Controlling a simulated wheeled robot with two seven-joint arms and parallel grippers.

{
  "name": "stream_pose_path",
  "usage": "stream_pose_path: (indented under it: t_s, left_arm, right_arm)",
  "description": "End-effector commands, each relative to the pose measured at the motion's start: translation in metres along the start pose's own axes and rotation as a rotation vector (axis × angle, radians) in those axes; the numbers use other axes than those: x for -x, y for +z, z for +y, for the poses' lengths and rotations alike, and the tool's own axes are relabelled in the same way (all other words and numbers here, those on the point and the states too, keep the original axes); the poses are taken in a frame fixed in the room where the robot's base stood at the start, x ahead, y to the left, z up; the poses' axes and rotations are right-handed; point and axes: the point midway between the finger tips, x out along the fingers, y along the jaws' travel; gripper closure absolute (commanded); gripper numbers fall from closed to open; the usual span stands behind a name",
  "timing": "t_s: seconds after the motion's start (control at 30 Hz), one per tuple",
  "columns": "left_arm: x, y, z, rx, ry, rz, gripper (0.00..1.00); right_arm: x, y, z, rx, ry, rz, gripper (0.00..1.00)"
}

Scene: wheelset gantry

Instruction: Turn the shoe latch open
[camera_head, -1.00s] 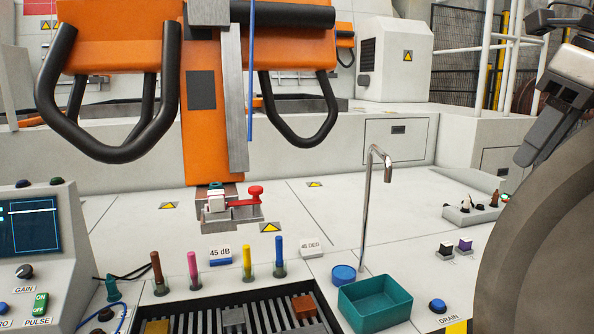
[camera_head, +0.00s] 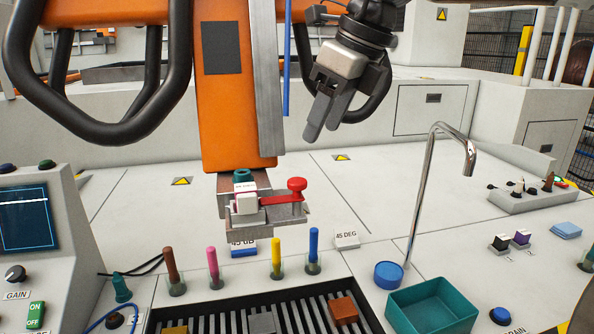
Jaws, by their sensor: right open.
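The red shoe latch (camera_head: 270,199) lies across the shoe holder (camera_head: 262,217) at the lower end of the orange gantry column (camera_head: 222,90). Its round red knob (camera_head: 297,184) points to the right. A white block (camera_head: 245,200) with a teal top sits in the holder, left of the latch arm. My right gripper (camera_head: 318,128) comes in from the upper right, above and to the right of the knob, clear of it. Its grey fingers point down and to the left, open and with nothing seen between them. My left gripper is not in view.
Several coloured pegs (camera_head: 276,257) stand below the holder, behind a slotted tray (camera_head: 255,315). A metal tap (camera_head: 428,190) rises beside a teal bin (camera_head: 432,305) on the right. Black tube handles (camera_head: 110,130) flank the column. The bench between latch and tap is clear.

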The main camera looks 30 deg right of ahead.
Motion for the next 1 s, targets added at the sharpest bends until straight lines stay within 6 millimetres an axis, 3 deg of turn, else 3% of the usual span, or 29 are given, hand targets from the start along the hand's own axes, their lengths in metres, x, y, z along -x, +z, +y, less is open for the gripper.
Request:
stream_pose_path:
  t_s: [0.2,0.43,0.6,0.9,1.0]
  left_arm:
    - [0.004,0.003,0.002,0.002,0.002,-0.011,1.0]
    - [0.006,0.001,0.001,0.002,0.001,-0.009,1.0]
    - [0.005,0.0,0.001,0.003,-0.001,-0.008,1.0]
    - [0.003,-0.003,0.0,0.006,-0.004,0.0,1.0]
    - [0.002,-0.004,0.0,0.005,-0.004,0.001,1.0]
  right_arm:
    - [-0.05,-0.001,0.001,0.0,0.003,0.006,0.48]
    - [-0.087,0.0,0.0,-0.001,0.001,0.003,0.48]
    - [-0.1,0.0,0.0,0.0,-0.001,0.001,0.48]
    - [-0.102,0.0,0.0,0.0,-0.001,0.0,0.48]
    - [-0.102,0.0,0.0,0.0,-0.001,-0.001,0.73]
